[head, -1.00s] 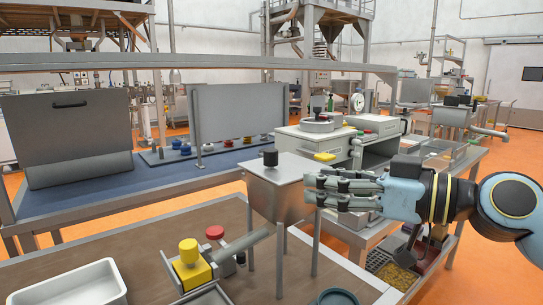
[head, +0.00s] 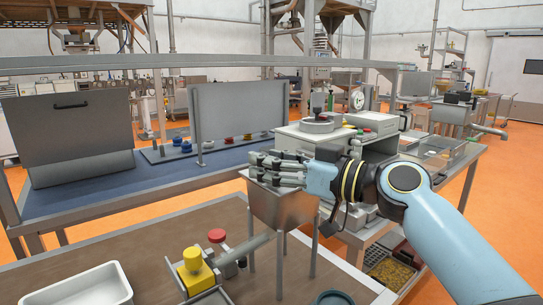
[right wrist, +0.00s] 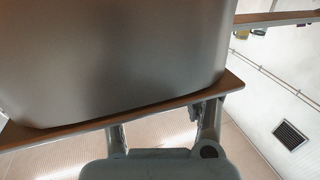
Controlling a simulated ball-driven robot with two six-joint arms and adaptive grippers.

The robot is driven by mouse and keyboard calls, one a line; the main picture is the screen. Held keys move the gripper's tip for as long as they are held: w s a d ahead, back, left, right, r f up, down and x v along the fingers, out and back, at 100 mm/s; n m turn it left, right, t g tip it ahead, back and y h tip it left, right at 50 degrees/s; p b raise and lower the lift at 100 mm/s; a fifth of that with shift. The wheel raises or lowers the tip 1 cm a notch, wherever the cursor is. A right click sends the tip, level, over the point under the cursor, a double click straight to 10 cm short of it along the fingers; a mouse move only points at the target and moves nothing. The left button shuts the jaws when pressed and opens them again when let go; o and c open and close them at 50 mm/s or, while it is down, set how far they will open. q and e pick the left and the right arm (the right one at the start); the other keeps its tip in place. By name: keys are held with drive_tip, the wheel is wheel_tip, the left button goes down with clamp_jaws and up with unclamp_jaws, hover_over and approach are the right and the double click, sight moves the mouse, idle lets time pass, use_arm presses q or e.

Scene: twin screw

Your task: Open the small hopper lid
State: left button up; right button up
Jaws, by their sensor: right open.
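The small hopper (head: 285,208) is a grey metal bin on thin legs at the middle of the head view. Only a strip of its flat lid (head: 252,178) shows at the left; the dark lid knob is hidden behind my right gripper. My right gripper (head: 254,167) is over the lid, with its fingers pointing left and open. Whether it touches the knob cannot be told. In the right wrist view the open fingers (right wrist: 162,128) sit below a large grey surface, which I cannot identify for sure. My left gripper is not in view.
A yellow-capped valve block (head: 194,270) and a red knob (head: 217,236) stand on the brown table in front of the hopper. A white tray (head: 85,290) is at the lower left. A bench with a dial scale (head: 357,100) stands behind at the right.

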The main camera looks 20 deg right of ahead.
clamp_jaws()
idle(0.4)
